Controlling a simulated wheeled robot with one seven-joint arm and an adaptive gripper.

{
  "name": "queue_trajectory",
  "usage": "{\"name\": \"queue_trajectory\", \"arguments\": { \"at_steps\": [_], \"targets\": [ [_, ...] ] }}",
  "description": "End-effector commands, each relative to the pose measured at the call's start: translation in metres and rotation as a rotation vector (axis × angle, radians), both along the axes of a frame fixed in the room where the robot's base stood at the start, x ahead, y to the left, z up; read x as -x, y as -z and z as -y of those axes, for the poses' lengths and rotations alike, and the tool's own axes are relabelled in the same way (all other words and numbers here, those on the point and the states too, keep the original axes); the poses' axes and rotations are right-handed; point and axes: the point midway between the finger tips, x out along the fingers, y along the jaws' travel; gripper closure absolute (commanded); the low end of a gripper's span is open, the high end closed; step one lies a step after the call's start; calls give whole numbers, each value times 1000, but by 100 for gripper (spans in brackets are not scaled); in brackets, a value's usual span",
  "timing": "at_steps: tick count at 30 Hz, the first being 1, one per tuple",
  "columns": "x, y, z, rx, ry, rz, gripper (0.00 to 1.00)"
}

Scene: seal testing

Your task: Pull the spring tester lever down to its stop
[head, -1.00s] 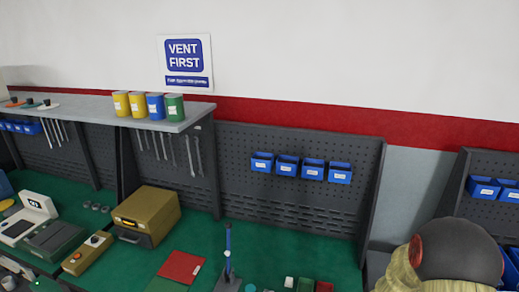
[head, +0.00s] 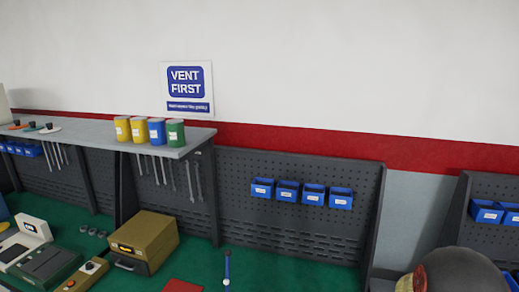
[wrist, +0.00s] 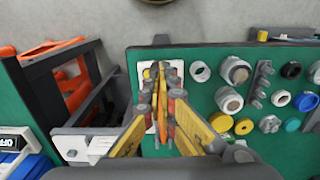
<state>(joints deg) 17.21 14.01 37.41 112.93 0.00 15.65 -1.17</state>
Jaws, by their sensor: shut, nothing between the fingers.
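A slim blue upright post (head: 227,268) stands at the bottom edge of the head view. It may be the spring tester's post or lever, but its lower part is cut off, so I cannot tell the lever's position. My gripper (wrist: 162,72) shows in the wrist view, pointing down over the green bench top (wrist: 215,65). Its fingers are together and empty. Red and yellow shapes show around and behind the fingers, partly hidden. I cannot make out the lever in the wrist view. My gripper is not in the head view.
In the wrist view, several rings and round fittings (wrist: 235,70) lie right of my gripper; a dark frame with orange parts (wrist: 70,85) stands left. In the head view, a brown box (head: 145,240) stands on the bench, with a pegboard (head: 285,215) and blue bins (head: 313,195) behind.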

Motion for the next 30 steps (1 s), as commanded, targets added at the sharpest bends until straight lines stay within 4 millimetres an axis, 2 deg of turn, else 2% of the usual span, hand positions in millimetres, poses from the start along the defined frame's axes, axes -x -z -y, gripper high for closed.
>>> {"name": "queue_trajectory", "arguments": {
  "at_steps": [30],
  "targets": [
    [6, 21, -2, 0, 0, 0, 100]
  ]
}}
